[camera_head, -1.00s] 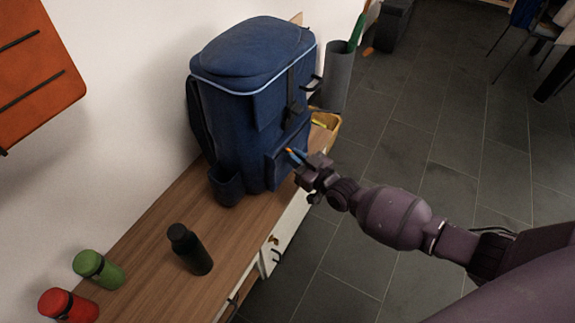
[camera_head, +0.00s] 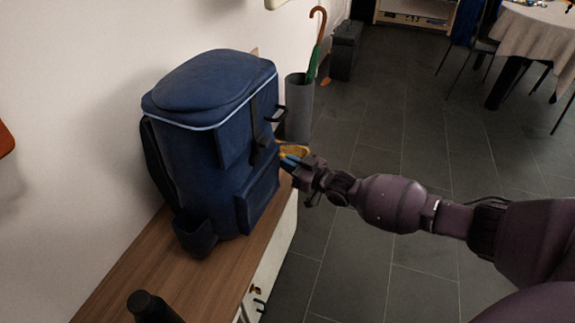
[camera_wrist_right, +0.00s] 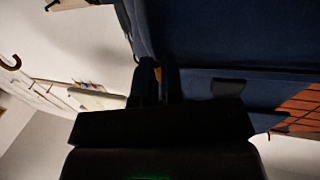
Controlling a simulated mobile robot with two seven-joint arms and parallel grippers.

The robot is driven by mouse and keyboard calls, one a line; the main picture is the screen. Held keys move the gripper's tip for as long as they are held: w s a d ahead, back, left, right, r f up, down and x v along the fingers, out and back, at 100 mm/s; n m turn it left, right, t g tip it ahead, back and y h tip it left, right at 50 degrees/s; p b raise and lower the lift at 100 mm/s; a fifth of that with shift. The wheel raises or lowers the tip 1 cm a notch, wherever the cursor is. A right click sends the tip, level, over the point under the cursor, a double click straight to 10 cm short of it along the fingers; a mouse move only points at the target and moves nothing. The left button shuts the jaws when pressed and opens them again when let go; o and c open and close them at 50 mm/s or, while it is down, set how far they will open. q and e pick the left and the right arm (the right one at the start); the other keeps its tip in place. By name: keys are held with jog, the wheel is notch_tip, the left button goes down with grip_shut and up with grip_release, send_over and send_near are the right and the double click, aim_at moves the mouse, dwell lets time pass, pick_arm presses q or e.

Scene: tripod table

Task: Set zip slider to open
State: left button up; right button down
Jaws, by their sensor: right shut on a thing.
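The blue backpack (camera_head: 205,115) stands upright on a wooden-topped cabinet, with a pale blue line around its lid. My right gripper (camera_head: 287,158) is at the right edge of the backpack's front, near the top of the front pocket (camera_head: 258,197). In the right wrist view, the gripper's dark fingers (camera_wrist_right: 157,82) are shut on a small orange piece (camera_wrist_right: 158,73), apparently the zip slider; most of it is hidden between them. The backpack's blue cloth (camera_wrist_right: 230,38) is close in front of the fingers. My left gripper is not in view.
The wooden cabinet top (camera_head: 128,262) runs along the wall, with a black bottle (camera_head: 152,308) at its near end.

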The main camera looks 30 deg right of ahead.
jog(key=c, duration=1.3)
grip_release()
jog(key=shift+d, duration=0.1)
jog(key=shift+o, duration=0.2)
pick_arm(q)
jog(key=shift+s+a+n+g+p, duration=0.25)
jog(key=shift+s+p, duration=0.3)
jog(key=shift+p, duration=0.75)
pick_arm(e)
jog(key=v, duration=1)
jog(key=shift+s, duration=0.4)
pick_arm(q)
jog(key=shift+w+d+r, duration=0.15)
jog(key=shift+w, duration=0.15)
pick_arm(e)
jog(key=shift+d, duration=0.1)
